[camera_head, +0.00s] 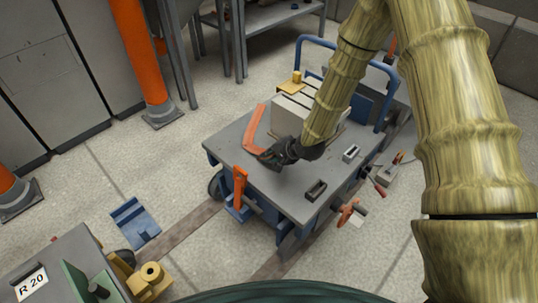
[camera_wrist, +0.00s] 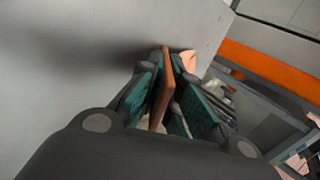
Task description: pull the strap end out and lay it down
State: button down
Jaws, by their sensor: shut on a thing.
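An orange strap (camera_head: 254,132) lies bent on the grey top of the cart (camera_head: 240,172), along its left edge beside the light block (camera_head: 288,115). My gripper (camera_head: 268,159) is low over the cart top at the strap's near end. In the wrist view my gripper (camera_wrist: 168,100) has its green-padded fingers on both sides of the orange-brown strap (camera_wrist: 166,80), shut on it. The strap stands on edge between the pads. The fingers hide part of its gripped end, and I cannot tell whether it touches the cart top.
Another orange piece (camera_head: 240,186) stands at the cart's near left corner. A dark slotted piece (camera_head: 316,190) and a grey slotted block (camera_head: 351,153) sit on the cart top to the right. The near middle of the top is clear. A blue bracket (camera_head: 133,221) lies on the floor.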

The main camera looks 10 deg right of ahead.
jog(key=c, duration=1.5)
grip_release()
jog(key=v, duration=1.2)
